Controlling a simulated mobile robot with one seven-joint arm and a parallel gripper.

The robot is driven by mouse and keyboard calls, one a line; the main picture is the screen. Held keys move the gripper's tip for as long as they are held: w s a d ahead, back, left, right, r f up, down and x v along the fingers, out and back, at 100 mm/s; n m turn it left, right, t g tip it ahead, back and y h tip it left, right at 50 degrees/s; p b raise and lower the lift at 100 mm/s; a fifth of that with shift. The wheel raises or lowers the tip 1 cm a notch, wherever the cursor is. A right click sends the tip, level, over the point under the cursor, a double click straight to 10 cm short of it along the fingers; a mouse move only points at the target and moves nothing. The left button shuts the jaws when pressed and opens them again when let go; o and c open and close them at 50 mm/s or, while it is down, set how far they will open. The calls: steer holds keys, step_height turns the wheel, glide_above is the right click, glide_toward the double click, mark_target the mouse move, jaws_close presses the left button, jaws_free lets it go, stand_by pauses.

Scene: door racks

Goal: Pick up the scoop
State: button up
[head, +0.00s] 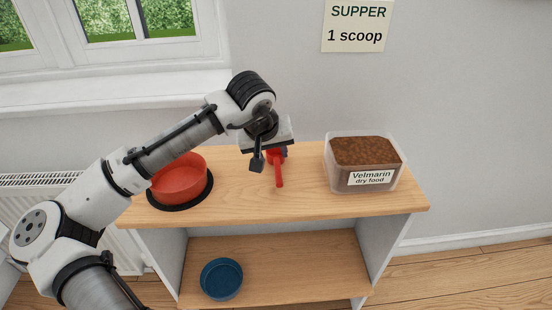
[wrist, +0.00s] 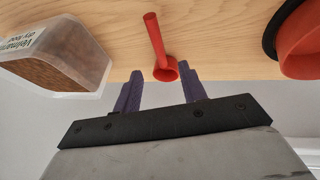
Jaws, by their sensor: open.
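The red scoop (head: 279,174) is on the wooden top of the shelf unit, between the red bowl and the food bin. Its handle points toward the front edge, and its cup is partly hidden under my gripper (head: 271,153). In the wrist view the scoop (wrist: 157,40) shows its cup at the fingertips, in the gap between the two purple fingers of my gripper (wrist: 161,72). The fingers are apart, and I see clearance on both sides of the cup. Whether the fingertips are level with the cup is hard to tell.
A clear bin of brown dry food (head: 365,160), labelled Velmarin, stands to the right. A red bowl on a black mat (head: 180,178) is to the left, partly behind my arm. A blue bowl (head: 221,278) is on the lower shelf. A wall sign (head: 356,25) reads "SUPPER 1 scoop".

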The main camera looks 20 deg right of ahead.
mark_target(277, 170)
steer(key=x, duration=0.2)
steer(key=shift+w+d+f, duration=0.1)
steer(key=shift+d+f, duration=0.05)
steer(key=shift+f, duration=0.1)
steer(key=shift+s+p+x, duration=0.2)
steer(key=shift+p+x, duration=0.15)
steer(key=shift+x, duration=0.95)
steer(key=shift+s+p+x, duration=0.15)
steer(key=shift+p+x, duration=0.2)
steer(key=shift+x, duration=0.95)
steer(key=shift+f, duration=0.4)
steer(key=shift+c, duration=0.3)
jaws_close()
